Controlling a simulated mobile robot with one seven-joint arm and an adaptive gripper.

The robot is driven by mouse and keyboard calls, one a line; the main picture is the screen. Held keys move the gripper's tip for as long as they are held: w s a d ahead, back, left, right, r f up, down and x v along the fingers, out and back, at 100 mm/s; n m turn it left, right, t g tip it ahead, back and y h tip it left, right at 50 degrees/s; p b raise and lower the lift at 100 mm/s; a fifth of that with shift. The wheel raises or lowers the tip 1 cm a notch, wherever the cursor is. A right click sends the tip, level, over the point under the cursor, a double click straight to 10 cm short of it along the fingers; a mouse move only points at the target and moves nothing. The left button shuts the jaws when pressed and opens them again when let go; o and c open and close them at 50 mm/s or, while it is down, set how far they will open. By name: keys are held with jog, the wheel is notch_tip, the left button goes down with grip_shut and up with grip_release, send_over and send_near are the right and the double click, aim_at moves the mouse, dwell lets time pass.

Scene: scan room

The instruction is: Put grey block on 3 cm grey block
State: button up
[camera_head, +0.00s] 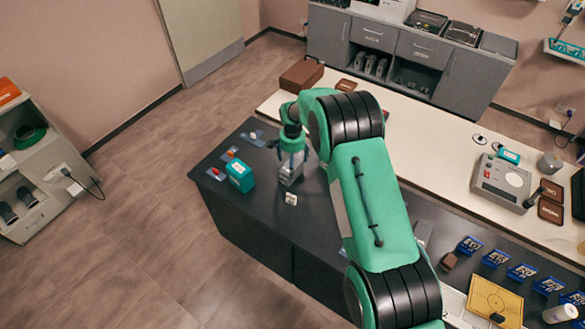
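My gripper (289,174) points down over the far left part of the dark tabletop, at the end of my green arm. Grey shapes show at its tip, but they are too small to tell fingers from a grey block. I cannot tell whether it is open or shut, or whether it holds anything. A small pale block with a dark mark (291,199) is on the dark tabletop just below the gripper in the picture, apart from it. I cannot clearly make out either grey block; my arm hides part of the tabletop.
A teal box (240,176) stands left of my gripper, near small items on blue-grey mats (216,173). A brown case (301,75) sits behind on the pale counter (420,149). Blue bins (522,271) and a yellow board (495,301) lie at the lower right.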

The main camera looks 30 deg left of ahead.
notch_tip(320, 180, up, 9)
jog(key=shift+f, duration=0.2)
dwell(0.8)
dwell(0.3)
